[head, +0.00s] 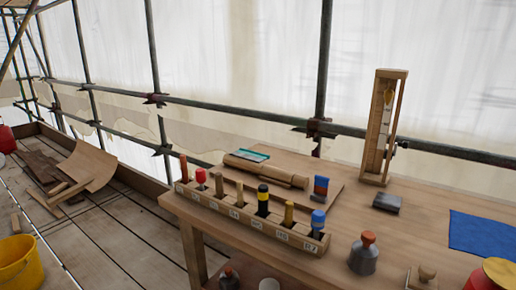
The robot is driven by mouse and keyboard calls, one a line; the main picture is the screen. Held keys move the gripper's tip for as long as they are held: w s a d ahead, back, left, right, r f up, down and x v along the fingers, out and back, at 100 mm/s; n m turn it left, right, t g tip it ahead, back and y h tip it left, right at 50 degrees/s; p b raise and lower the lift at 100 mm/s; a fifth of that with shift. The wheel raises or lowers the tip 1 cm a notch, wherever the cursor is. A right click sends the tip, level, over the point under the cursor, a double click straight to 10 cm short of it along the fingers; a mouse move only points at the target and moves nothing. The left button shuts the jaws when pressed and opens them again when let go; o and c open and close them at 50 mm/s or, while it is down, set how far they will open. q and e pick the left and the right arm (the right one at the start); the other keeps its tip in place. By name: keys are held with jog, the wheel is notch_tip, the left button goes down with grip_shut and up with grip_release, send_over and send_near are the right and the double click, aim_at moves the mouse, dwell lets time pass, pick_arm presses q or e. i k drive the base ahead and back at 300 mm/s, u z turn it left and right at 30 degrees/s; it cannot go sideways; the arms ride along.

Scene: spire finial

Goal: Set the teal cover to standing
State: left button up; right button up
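A flat pale piece with a teal edge (252,155) lies at the far left part of the workbench, and it is the only teal thing I can make out. It lies low and flat, at the end of a wooden cylindrical or box-like piece (280,174). Its exact shape and how it joins that piece are too small to tell. Neither of my grippers shows in the head view.
A wooden rack (260,229) with several coloured-handled tools lines the workbench's (330,215) front left edge. A tall wooden frame (377,128) stands at the back. A grey block (387,203), blue cloth (484,233) and red-topped bottle (364,256) are to the right.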

aim_at(256, 157)
jog(key=k, duration=1)
jog(key=u, duration=0.9)
jog(key=i, duration=6.55)
jog(key=z, duration=4.6)
jog(key=i, duration=1.05)
jog(key=z, duration=0.05)
